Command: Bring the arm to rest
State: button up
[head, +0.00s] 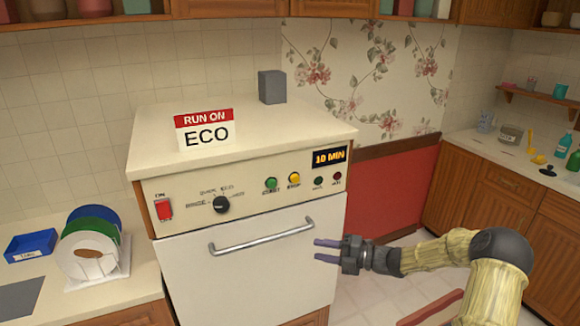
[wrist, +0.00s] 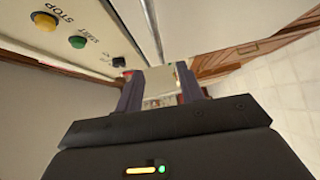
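My gripper (head: 328,250) is in front of the right part of the dishwasher's white door (head: 250,270), near the right end of its metal handle (head: 262,238). Its two purple fingers are spread with nothing between them. They also show apart in the wrist view (wrist: 160,90). I cannot tell whether a finger touches the door. My arm reaches in from the lower right. The door is shut. The panel has a red ON switch (head: 164,209), a black dial (head: 221,204), a green button (head: 271,183) and a yellow button (head: 294,179). The display (head: 329,157) reads 10 MIN.
A RUN ON ECO sign (head: 205,131) and a grey block (head: 272,87) stand on the dishwasher. Coloured plates in a rack (head: 97,270) and a blue box (head: 30,246) are on the left counter. Wooden cabinets (head: 490,190) stand at right. Tiled floor (head: 370,295) shows beside the dishwasher.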

jog(key=s+a+f+n+g+h, duration=0.1)
jog(key=s+a+n+g+h, duration=0.25)
jog(key=s+n, duration=0.45)
jog(key=s+a+f+n+g+h, duration=0.2)
jog(key=s+n+g+h, duration=0.3)
jog(key=n, duration=0.4)
jog(key=s+d+r+n+t+h, duration=0.2)
jog(key=s+n, duration=0.5)
jog(key=n, duration=0.5)
jog(key=s+d+r+n+t+h, duration=0.2)
jog(key=s+d+r+n+h, duration=0.2)
jog(key=s+n, duration=0.4)
jog(key=n+h, duration=0.1)
jog(key=n, duration=0.3)
jog(key=shift+d+r, duration=0.2)
jog(key=shift+r, duration=0.1)
